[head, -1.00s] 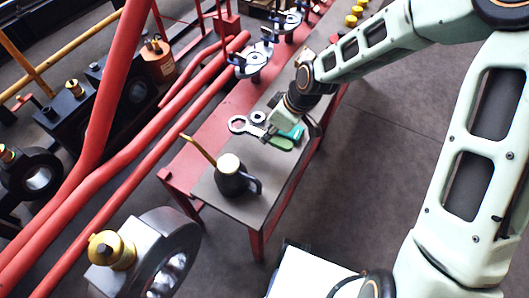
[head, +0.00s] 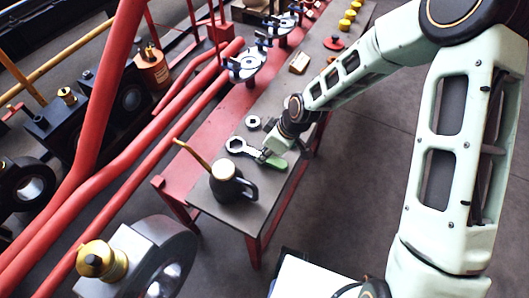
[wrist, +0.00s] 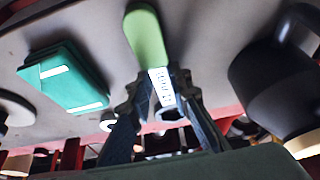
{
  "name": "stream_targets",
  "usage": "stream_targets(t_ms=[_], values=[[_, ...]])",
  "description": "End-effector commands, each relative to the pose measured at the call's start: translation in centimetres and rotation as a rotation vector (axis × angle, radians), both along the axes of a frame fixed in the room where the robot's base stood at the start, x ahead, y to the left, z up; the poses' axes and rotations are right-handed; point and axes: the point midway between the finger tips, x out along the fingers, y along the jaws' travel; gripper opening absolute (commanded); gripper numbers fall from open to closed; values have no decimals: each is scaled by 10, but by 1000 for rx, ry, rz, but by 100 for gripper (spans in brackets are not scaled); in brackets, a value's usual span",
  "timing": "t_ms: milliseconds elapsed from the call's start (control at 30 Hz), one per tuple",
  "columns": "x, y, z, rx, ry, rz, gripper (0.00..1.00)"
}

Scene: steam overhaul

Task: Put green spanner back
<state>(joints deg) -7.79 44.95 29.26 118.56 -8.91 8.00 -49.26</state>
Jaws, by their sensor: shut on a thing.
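The green spanner has a green handle (head: 277,163) and a grey ring head (head: 235,145). It is at the grey bench top, just beyond the oil can; I cannot tell whether it touches the bench. My gripper (head: 268,154) is shut on the spanner between handle and ring. In the wrist view the jaws (wrist: 165,100) close around the shank by a white label, with the green handle (wrist: 147,38) pointing up the picture. The gripper hides part of the shank.
A dark oil can (head: 228,183) with a brass spout stands close to the spanner's near side. A nut (head: 253,122) lies beyond the ring head. A teal case with white strips (wrist: 68,78) shows in the wrist view. Red pipes (head: 120,190) run left of the bench.

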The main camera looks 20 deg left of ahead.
Motion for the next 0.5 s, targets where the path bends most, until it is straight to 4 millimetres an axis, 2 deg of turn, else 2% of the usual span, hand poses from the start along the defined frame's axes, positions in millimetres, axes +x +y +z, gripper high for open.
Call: stream_targets(t_ms=[33, 200, 500], values=[[0, 0, -2, 0, 0, 0, 19], [0, 0, -1, 0, 0, 0, 36], [0, 0, 1, 0, 0, -1, 36]])
